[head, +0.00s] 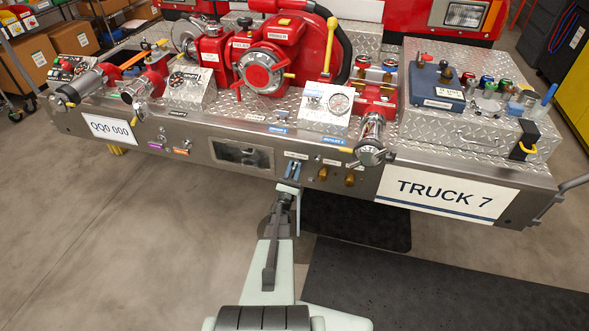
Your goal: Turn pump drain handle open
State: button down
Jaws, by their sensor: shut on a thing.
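The pump drain handle appears to be the small blue handle (293,170) on the front face of the steel bumper, below a small label plate whose text is too small to read. My gripper (291,184) reaches up from below to this handle and is shut on it, with the blue part showing just above the fingers. The fingers hide the lower part of the handle, and its exact angle is hard to tell.
Two brass-coloured fittings (322,173) sit just right of the handle. A recessed window (242,154) is to its left. The bumper (365,182) carries a red pump (265,72), gauges and a TRUCK 7 plate (446,196). The floor (130,240) in front is clear.

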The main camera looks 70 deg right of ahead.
dwell(0.3)
jog(key=c, duration=1.2)
grip_release()
jog(key=shift+o, duration=0.2)
jog(key=v, duration=1.3)
jog(key=shift+a+f, duration=0.25)
jog(key=shift+a, duration=0.1)
